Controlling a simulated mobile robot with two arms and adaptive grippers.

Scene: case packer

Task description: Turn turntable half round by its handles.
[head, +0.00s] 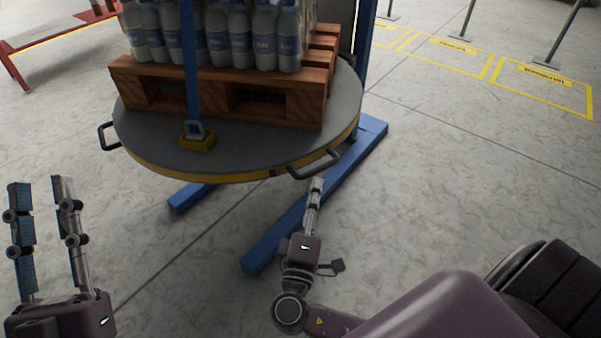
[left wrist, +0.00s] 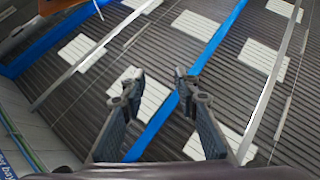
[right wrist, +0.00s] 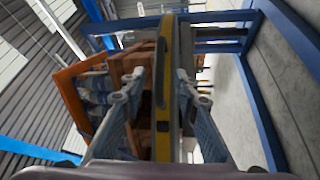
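The round grey turntable (head: 235,160) with a yellow rim stands in the upper middle of the head view. One dark handle (head: 315,166) is on its near right rim, another handle (head: 108,137) on its left. My right gripper (head: 317,184) points up at the near right handle, its tips just short of or beside it; contact is unclear. In the right wrist view its fingers (right wrist: 160,85) are apart, with the yellow rim (right wrist: 175,110) and the dark handle (right wrist: 160,72) showing between them. My left gripper (head: 41,185) is open and empty, left of and below the turntable.
A wooden pallet (head: 225,94) with several bottles (head: 240,40) and a blue strap (head: 190,60) sits on the turntable. Blue base legs (head: 320,195) stick out below. A red frame (head: 60,32) stands at the upper left. The floor between my grippers is mostly clear.

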